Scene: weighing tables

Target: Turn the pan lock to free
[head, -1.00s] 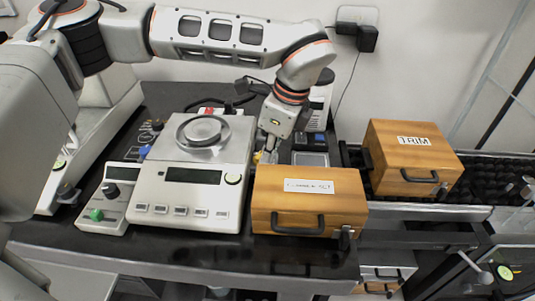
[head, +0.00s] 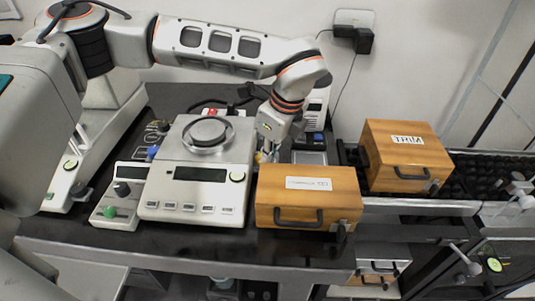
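A white balance (head: 193,187) with a round metal pan (head: 207,133) on top stands on the black table. My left gripper (head: 268,155) points down close beside the balance's right side, behind the near wooden box. Its fingertips are small and partly hidden, so I cannot tell whether they are open or touch anything. I cannot clearly make out the pan lock or its setting. My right gripper is not in view.
A labelled wooden box (head: 305,212) stands right of the balance. A box marked TRIM (head: 404,157) stands farther right on a dark roller strip. A small control unit (head: 119,195) with a green knob (head: 109,212) is left of the balance.

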